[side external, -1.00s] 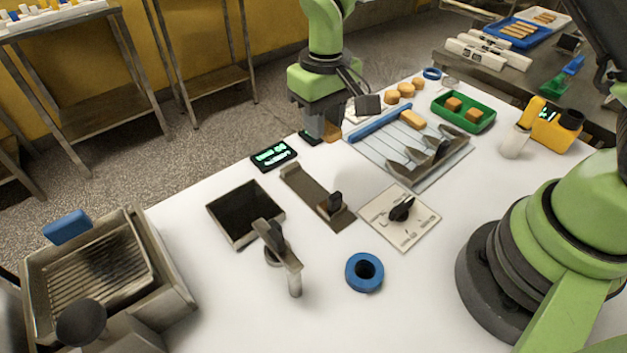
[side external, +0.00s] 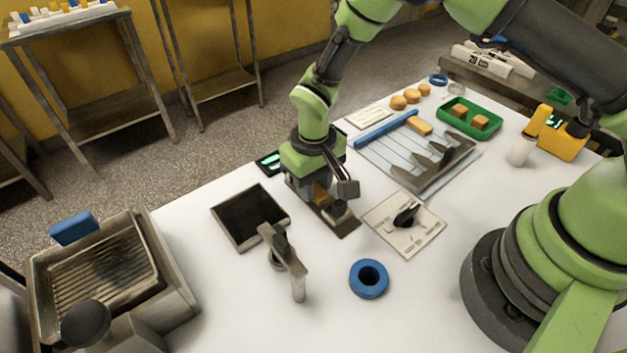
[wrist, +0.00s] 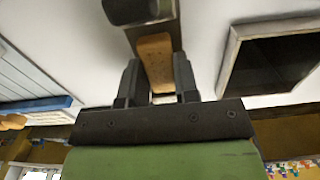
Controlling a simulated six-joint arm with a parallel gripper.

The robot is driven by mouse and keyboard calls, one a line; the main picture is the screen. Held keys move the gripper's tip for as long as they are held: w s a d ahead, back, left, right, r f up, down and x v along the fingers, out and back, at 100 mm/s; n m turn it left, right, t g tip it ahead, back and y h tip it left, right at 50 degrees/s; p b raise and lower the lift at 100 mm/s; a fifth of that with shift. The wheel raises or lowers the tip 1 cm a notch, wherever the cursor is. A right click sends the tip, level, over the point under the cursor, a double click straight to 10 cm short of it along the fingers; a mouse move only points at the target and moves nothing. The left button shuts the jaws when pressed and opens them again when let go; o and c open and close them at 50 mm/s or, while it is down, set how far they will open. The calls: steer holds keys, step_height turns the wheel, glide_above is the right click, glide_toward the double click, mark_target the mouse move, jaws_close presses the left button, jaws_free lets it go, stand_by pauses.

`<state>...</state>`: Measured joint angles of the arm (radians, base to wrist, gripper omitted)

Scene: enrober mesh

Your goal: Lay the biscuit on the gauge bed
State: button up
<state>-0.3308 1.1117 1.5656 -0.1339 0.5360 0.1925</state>
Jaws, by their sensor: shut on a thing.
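My gripper (side external: 320,196) points down over the gauge bed (side external: 345,226), a narrow brown-grey metal strip with a dark block (side external: 339,210) at its near end. The gripper is shut on the orange-brown biscuit (side external: 320,194). In the wrist view the biscuit (wrist: 155,62) lies lengthwise between the two dark fingers (wrist: 157,85), in line with the strip (wrist: 172,35). The dark block (wrist: 140,10) is just ahead of the biscuit's far end. I cannot tell whether the biscuit touches the bed. My gripper hides much of the strip in the side view.
A dark square pan (side external: 250,217) lies left of the bed, with a metal lever piece (side external: 284,250) in front. A dial plate (side external: 403,224) is close on the right. A blue ring (side external: 369,278) stands nearer. A slatted rack (side external: 395,155) and green tray (side external: 470,118) lie behind right.

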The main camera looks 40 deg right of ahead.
steer(key=shift+f, duration=0.15)
steer(key=o, duration=0.7)
steer(key=shift+o, duration=0.2)
